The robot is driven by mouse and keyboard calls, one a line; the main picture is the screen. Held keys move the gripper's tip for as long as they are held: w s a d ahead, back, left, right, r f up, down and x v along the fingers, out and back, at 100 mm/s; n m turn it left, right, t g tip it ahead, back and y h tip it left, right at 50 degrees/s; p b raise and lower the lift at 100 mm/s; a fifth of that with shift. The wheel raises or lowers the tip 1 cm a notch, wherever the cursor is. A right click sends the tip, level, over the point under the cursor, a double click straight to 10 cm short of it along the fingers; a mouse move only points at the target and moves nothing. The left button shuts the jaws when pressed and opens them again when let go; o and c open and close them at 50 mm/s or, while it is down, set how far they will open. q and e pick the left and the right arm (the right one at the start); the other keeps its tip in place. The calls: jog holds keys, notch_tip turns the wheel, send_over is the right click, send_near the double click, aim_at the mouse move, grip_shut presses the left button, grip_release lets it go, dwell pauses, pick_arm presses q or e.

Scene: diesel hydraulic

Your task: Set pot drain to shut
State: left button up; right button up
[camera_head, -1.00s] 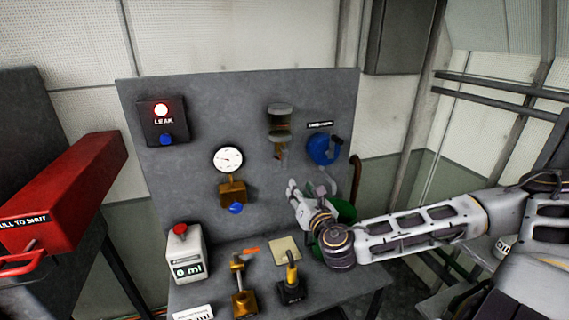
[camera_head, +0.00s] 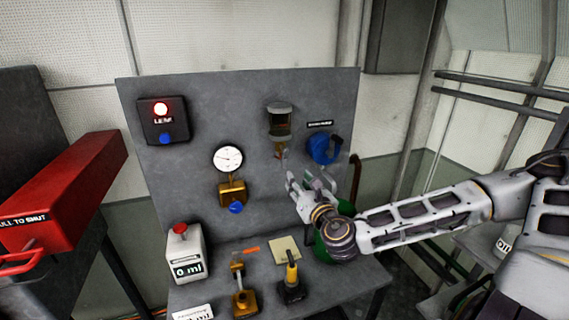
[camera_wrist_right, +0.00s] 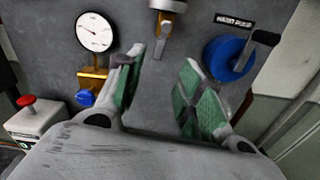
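My left gripper is not in view.
A blue hand pump (camera_head: 322,149) with a dark handle is right of the pot. A gauge (camera_head: 228,159) with a brass valve and blue knob is left. A white can (camera_head: 186,253) and levers stand on the bench. A red box (camera_head: 70,190) is far left.

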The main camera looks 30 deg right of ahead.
aim_at(285, 163)
jog(key=b+x, duration=0.2)
jog(key=x, duration=0.1)
jog(key=shift+b, duration=0.35)
jog(key=shift+b+x, duration=0.45)
jog(key=shift+x, duration=0.7)
jog(key=shift+p+x, duration=0.95)
jog(key=shift+x, duration=3.15)
jog(key=shift+a, duration=0.1)
jog(key=shift+c, duration=0.5)
grip_shut()
